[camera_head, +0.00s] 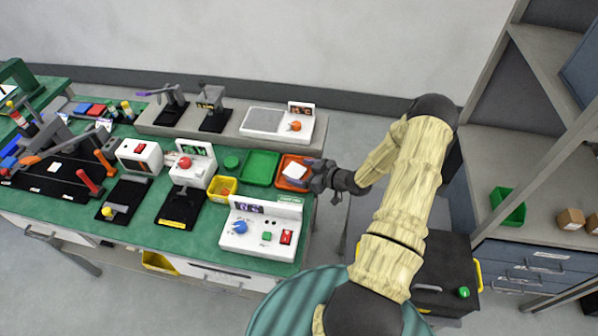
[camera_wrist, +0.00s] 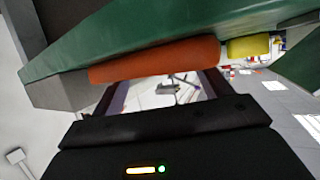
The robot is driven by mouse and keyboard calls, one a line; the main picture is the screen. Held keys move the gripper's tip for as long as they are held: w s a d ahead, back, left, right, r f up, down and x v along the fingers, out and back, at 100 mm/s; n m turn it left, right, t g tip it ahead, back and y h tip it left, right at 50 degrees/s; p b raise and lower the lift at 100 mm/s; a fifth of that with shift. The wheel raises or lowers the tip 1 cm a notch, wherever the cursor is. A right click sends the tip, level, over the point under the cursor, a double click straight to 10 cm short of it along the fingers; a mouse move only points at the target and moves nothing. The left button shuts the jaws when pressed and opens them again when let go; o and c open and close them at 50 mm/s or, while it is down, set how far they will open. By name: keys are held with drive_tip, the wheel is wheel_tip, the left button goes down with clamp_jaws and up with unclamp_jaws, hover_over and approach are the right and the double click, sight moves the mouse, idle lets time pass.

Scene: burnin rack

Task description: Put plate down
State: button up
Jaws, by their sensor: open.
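A white plate (camera_head: 295,170) lies tilted over the orange-red tray (camera_head: 283,184) at the right end of the green bench. My gripper (camera_head: 322,176) is at the right side of that tray, close to the plate, with its jaws open. In the head view I cannot tell whether the fingers touch the plate or the tray. In the wrist view an orange-red rounded shape (camera_wrist: 155,62) lies just beyond the gripper, under a green edge.
A green tray (camera_head: 262,168) and a yellow bin (camera_head: 222,189) stand left of the orange-red tray. A white control box (camera_head: 262,228) stands in front. A grey raised shelf with a white device (camera_head: 277,122) lies behind. Shelving stands at the right.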

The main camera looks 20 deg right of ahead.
drive_tip(key=b+v, duration=0.1)
drive_tip(key=v, duration=0.9)
drive_tip(key=shift+s+d+b, duration=0.15)
drive_tip(key=shift+s+b, duration=0.1)
drive_tip(key=shift+b, duration=0.1)
drive_tip(key=shift+r, duration=0.1)
drive_tip(key=a+r+m+g+h, duration=0.3)
drive_tip(key=a+r+g+h, duration=0.3)
drive_tip(key=r, duration=0.3)
drive_tip(key=s+a+r+m+g, duration=0.1)
drive_tip(key=s+a+r+m, duration=0.1)
drive_tip(key=s+a+r, duration=0.2)
drive_tip(key=s+a+r+m+g+h, duration=0.1)
drive_tip(key=s+a+r, duration=0.3)
drive_tip(key=s+a, duration=0.3)
drive_tip(key=shift+s+a+m+g, duration=0.3)
drive_tip(key=shift+s+m, duration=0.1)
drive_tip(key=shift+s, duration=0.45)
